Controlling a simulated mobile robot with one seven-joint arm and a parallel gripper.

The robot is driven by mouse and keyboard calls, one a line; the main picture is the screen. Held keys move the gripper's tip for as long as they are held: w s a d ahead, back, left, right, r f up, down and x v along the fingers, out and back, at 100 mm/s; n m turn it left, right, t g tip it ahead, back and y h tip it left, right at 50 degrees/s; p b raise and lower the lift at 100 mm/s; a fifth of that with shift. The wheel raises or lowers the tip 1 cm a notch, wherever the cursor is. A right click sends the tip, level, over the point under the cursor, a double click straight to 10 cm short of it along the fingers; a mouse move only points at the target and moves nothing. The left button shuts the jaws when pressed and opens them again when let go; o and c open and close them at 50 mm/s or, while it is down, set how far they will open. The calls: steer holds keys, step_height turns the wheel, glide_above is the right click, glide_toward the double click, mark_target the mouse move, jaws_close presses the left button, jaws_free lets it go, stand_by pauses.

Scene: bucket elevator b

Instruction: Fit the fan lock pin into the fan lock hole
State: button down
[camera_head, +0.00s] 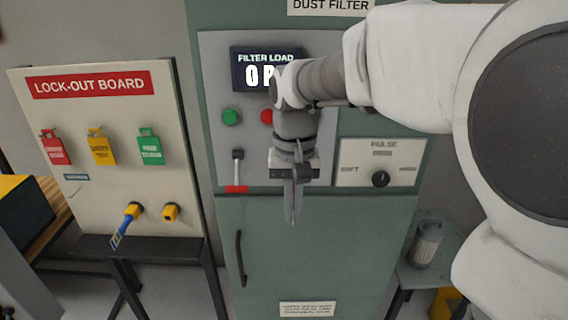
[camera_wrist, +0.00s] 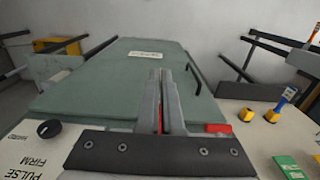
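My gripper (camera_head: 293,215) points down in front of the green dust filter cabinet, below its control panel. In the wrist view its two fingers (camera_wrist: 162,75) lie close together, with a thin reddish line between them and no pin seen there. A yellow-headed piece with a blue tag (camera_head: 130,214) sits low on the lock-out board, left of my gripper; it also shows in the wrist view (camera_wrist: 280,104). A second yellow piece (camera_head: 170,212) without a tag is beside it. I cannot tell which is the fan lock pin, and I cannot make out the fan lock hole.
The lock-out board (camera_head: 110,180) carries red, yellow and green tags. The panel has a lever (camera_head: 238,160) above a red plate, a green button (camera_head: 231,117) and a pulse knob (camera_head: 380,179). The cabinet door has a dark handle (camera_head: 240,258). A canister (camera_head: 426,245) stands at right.

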steer(key=shift+w+p, duration=0.4)
steer(key=shift+w, duration=0.5)
steer(key=c, duration=1)
jaws_free()
step_height(320, 180, up, 17)
steer(key=p, duration=0.1)
steer(key=shift+r, duration=0.2)
steer(key=shift+d, duration=0.15)
steer(key=s+d+f+t, duration=0.2)
steer(key=s+d+f, duration=0.3)
steer(key=s, duration=0.3)
steer(key=s+d+f+t, duration=0.3)
steer(key=s+d+f, duration=0.2)
steer(key=s+f, duration=0.3)
steer(key=shift+s+d+f+t, duration=0.2)
steer(key=shift+s+t, duration=0.1)
steer(key=shift+s, duration=0.25)
